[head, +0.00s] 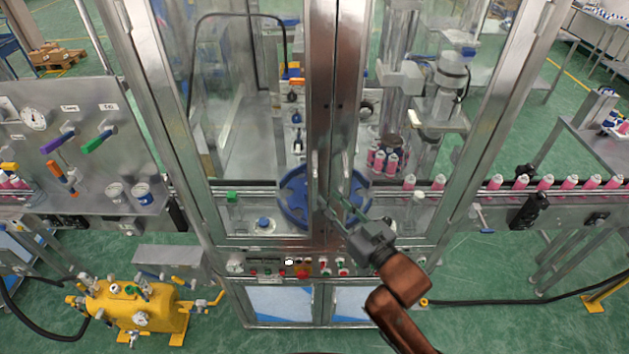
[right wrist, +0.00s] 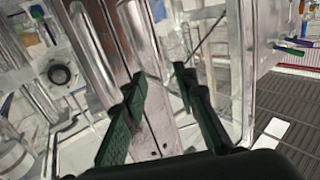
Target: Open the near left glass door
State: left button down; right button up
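The near left glass door (head: 322,100) is a tall glass panel in a metal frame on the left half of the machine's front. Its frame stands against that of the right glass door (head: 350,100), and it looks closed. A slim upright handle (head: 315,190) shows low on its inner edge. My right gripper (head: 333,204) is in front of the seam between the doors, close to the handles. In the right wrist view its two dark green fingers (right wrist: 162,105) are apart, with the metal door frames beyond them. I cannot tell whether they touch a handle. My left gripper is not in view.
A blue turntable (head: 292,200) sits behind the doors. Below them is a panel of buttons (head: 300,267). A conveyor with pink cans (head: 545,183) runs off to the right. A yellow pump unit (head: 130,305) stands on the floor at left. Green floor in front is open.

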jog(key=p+x, duration=0.1)
jog(key=x, duration=0.6)
jog(key=shift+w+a+r, duration=0.15)
jog(key=shift+a, duration=0.1)
grip_shut()
dwell(0.5)
